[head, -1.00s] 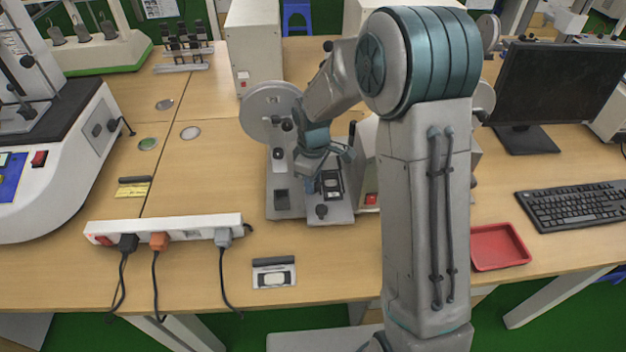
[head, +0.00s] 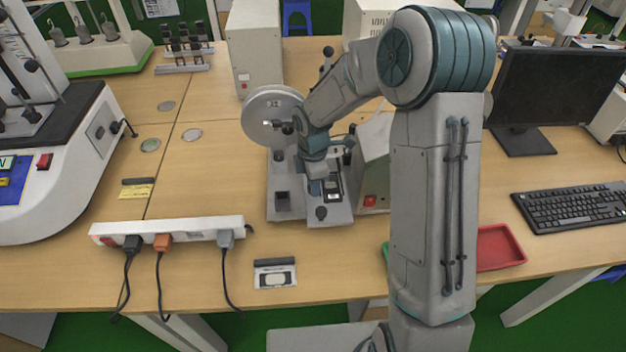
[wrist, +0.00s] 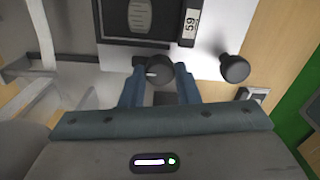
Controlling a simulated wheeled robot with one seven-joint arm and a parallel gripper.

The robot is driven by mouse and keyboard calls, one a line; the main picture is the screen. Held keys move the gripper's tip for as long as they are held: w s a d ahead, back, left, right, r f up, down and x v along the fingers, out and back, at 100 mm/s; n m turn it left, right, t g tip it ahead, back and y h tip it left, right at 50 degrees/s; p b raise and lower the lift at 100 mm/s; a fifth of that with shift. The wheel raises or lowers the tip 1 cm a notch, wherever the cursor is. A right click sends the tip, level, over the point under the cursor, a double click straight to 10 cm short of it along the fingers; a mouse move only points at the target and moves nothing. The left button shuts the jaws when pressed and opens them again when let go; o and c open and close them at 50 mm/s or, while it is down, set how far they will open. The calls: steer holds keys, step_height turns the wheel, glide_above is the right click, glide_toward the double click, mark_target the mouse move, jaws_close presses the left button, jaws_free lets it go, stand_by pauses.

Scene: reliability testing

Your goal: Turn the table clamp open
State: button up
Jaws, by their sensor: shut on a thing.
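The test device stands mid-table in the head view, with a pale base plate (head: 285,207) and a round grey disc (head: 272,114). My gripper (head: 318,186) points down over its right part. In the wrist view, the two blue fingers of my gripper (wrist: 159,84) are closed on a dark round clamp knob (wrist: 159,71) with a light mark on it. A second black knob (wrist: 234,68) stands free to the right; it also shows in the head view (head: 321,213). The held knob is hidden by my gripper in the head view.
A white power strip (head: 195,232) with plugged cables lies at the front left. A grey box with a red switch (head: 370,201) stands close right of my gripper. A red tray (head: 499,247) and a keyboard (head: 570,207) are farther right.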

stand_by(0.5)
steer(key=o, duration=1)
steer(key=shift+c, duration=0.2)
step_height(320, 180, up, 14)
steer(key=shift+f, duration=0.1)
steer(key=s+d+r+m+t, duration=0.1)
steer(key=s+d+m, duration=0.4)
steer(key=s+m, duration=0.5)
steer(key=s+d+r+m+t, duration=0.2)
steer(key=s+d+m, duration=0.3)
steer(key=s+m, duration=0.5)
steer(key=shift+s+r, duration=0.85)
steer(key=shift+s, duration=0.15)
